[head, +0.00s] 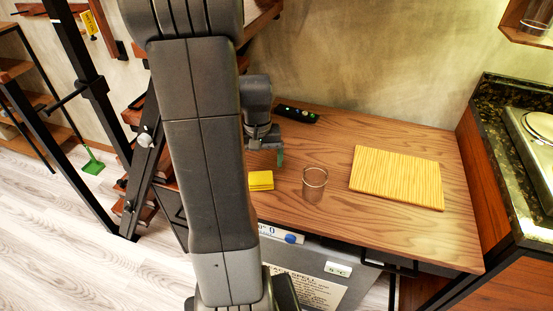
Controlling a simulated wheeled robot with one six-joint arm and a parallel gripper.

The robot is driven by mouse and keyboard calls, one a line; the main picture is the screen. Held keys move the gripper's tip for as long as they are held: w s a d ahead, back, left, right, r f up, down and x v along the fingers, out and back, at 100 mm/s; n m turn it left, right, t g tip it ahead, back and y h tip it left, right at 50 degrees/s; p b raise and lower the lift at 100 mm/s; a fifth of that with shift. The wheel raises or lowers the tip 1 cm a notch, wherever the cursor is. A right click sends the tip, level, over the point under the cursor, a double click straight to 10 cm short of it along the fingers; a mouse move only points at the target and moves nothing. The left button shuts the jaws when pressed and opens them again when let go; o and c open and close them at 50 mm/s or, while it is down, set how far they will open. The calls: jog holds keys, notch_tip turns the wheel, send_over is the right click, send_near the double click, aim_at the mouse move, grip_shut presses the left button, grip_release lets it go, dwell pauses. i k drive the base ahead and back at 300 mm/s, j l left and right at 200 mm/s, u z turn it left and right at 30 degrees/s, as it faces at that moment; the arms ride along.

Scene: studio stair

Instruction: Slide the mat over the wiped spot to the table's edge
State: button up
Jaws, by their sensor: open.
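The mat (397,178), a light yellow, striped rectangle like bamboo, lies flat and slightly turned on the right part of the wooden table (420,243). My gripper (266,150) is over the left part of the table, apart from the mat and to its left. It is open and partly hidden behind my own arm. A small green piece shows at its tip; I cannot tell what it is. No wiped spot can be made out on the wood.
A clear glass (314,184) stands between my gripper and the mat. A yellow sponge or cloth (260,181) lies near the left front. A black remote (297,114) lies at the back. A dark stone counter (492,150) borders the table's right side.

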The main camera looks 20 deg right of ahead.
aim_at(412, 181)
jog(key=k+l+z, duration=0.1)
jog(key=l, duration=0.3)
jog(key=k+l+z, duration=0.1)
jog(key=l, duration=0.3)
jog(key=l+z, duration=0.1)
jog(key=l, duration=0.35)
jog(key=k, duration=0.05)
